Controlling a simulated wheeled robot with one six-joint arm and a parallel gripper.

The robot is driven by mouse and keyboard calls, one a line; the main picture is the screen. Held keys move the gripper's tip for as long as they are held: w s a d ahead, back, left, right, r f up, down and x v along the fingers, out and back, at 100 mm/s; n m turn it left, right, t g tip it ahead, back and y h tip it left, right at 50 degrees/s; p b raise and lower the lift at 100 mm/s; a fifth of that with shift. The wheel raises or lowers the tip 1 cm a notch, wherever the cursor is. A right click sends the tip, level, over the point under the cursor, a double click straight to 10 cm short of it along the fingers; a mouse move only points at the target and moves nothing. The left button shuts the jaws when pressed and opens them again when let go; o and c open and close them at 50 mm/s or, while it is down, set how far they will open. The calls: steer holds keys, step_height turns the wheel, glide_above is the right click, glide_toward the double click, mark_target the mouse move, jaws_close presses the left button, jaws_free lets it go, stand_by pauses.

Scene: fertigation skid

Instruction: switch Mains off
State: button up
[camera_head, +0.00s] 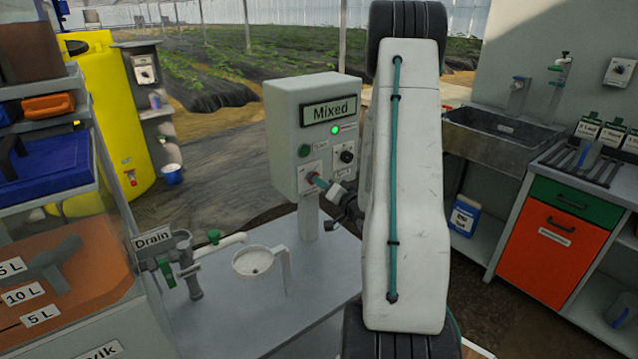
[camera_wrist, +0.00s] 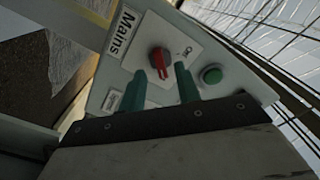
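The Mains switch is a red rotary knob (camera_wrist: 160,62) on a white plate labelled "Mains" (camera_wrist: 122,34) in the wrist view. In the head view the red knob (camera_head: 311,176) shows low on the front of the grey control box (camera_head: 285,120), partly hidden by my gripper. My gripper (camera_head: 321,183) is close in front of it. In the wrist view the two teal fingers of my gripper (camera_wrist: 162,75) are apart, one on each side of the knob's lower part. I cannot tell whether they touch it.
My arm blocks the middle.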

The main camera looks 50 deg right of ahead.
steer(key=shift+x, duration=1.25)
jaws_close()
